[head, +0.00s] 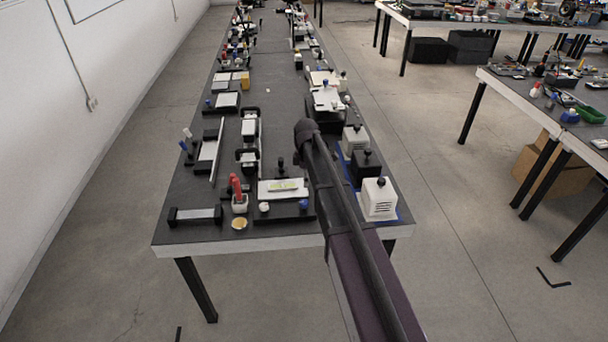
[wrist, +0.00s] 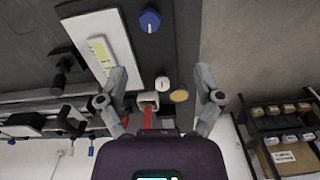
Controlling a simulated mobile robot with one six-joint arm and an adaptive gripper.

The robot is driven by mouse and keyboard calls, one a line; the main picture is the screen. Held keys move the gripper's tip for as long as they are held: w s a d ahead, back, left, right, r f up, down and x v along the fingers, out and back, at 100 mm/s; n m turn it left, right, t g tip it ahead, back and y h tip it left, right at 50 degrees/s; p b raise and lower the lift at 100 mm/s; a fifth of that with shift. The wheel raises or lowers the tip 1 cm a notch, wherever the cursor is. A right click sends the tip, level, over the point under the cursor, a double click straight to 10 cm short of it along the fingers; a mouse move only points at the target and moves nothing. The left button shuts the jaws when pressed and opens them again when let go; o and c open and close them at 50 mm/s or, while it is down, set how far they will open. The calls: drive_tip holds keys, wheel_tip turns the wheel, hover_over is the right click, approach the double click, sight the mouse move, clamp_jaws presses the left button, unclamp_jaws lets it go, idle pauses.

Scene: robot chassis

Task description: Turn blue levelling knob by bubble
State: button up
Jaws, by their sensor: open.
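The blue levelling knob (head: 304,204) sits at the right front corner of a white plate (head: 298,194) with a yellow-green bubble vial (head: 284,186). A white knob (head: 264,207) sits at the plate's left front. The wrist view shows the blue knob (wrist: 150,20) near the top edge, the vial (wrist: 102,56) at upper left and the white knob (wrist: 162,84) in the middle. My gripper (wrist: 161,75) is open and empty, its fingers wide apart. The white knob appears between them; the blue knob appears beyond the fingertips. I cannot make out the gripper in the head view. The bubble's position is too small to tell.
A white holder with red-handled items (head: 239,202) and a brass disc (head: 239,223) stand left of the plate. White and black boxes (head: 379,198) stand at the right. A black-ended bar (head: 195,215) lies at front left. The table's front edge is close.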

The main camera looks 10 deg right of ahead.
drive_tip(key=s+d+f+m+b, duration=0.2)
drive_tip(key=s+m, duration=0.6)
drive_tip(key=s, duration=0.5)
drive_tip(key=s+d+f+m+b, duration=0.2)
drive_tip(key=s+f+m+b, duration=0.3)
drive_tip(key=s, duration=0.8)
drive_tip(key=shift+d+m, duration=0.15)
drive_tip(key=shift+m, duration=1.65)
drive_tip(key=shift+s, duration=0.1)
drive_tip(key=c, duration=0.4)
drive_tip(key=shift+s+f, duration=0.1)
drive_tip(key=shift+s, duration=0.05)
